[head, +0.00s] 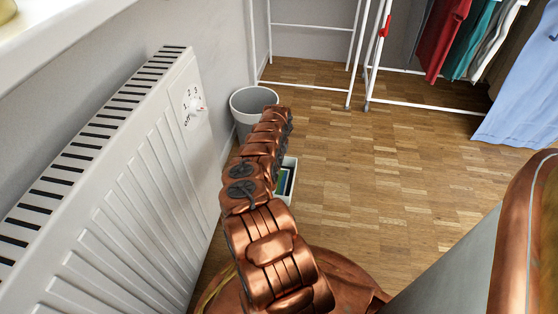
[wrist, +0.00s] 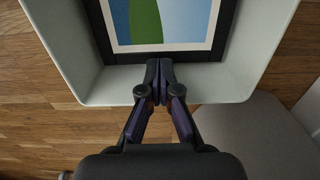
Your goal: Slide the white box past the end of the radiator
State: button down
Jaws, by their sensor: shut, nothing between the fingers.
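The white box (wrist: 245,83) is an open-topped, pale box on the wooden floor, seen from above in the wrist view. A dark-framed picture (wrist: 180,20) lies inside it. In the head view a corner of the box (head: 291,163) shows beside the far end of the radiator (head: 150,165), and my copper-coloured arm hides the rest. My gripper is hidden in the head view.
A grey bin (head: 252,101) stands on the floor beyond the radiator's end, near the wall. White drying racks (head: 420,104) with hanging clothes stand at the back. The parquet floor (head: 370,190) to the right of the box is clear.

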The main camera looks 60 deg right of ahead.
jog(key=shift+s+a+r+p, duration=0.25)
jog(key=shift+a+p, duration=0.2)
jog(key=shift+p, duration=0.3)
jog(key=shift+s+a+p, duration=0.35)
jog(key=shift+a+p, duration=0.55)
jog(key=shift+p, duration=0.25)
notch_tip(320, 180, up, 10)
jog(key=p, duration=0.4)
jog(key=shift+s+a+f, duration=0.15)
jog(key=shift+a+f, duration=0.1)
jog(key=shift+a, duration=0.15)
jog(key=shift+s, duration=0.1)
